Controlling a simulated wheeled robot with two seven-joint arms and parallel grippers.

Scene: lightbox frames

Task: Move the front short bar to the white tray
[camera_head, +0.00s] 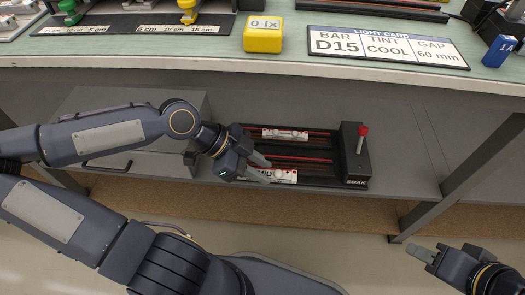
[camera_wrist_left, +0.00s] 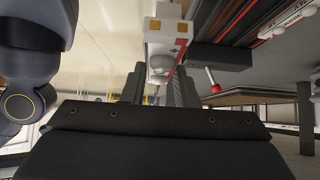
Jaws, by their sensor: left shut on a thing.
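The front short bar (camera_head: 280,176) is white with dark lettering and lies at the front of the black soak rack (camera_head: 318,181) on the lower shelf. My left gripper (camera_head: 258,168) reaches over the rack from the left and is shut on this bar. In the left wrist view the bar (camera_wrist_left: 168,30) shows beyond the fingers (camera_wrist_left: 160,88), with a round white knob facing me. A second white short bar (camera_head: 285,134) lies at the rear of the rack. My right gripper (camera_head: 422,254) is at lower right, away from the rack; its jaw opening is unclear. I cannot identify the white tray.
A red-knobbed lever (camera_head: 362,137) stands at the rack's right end. A grey drawer cabinet (camera_head: 130,110) is left of it. A shelf leg (camera_head: 470,170) stands right.

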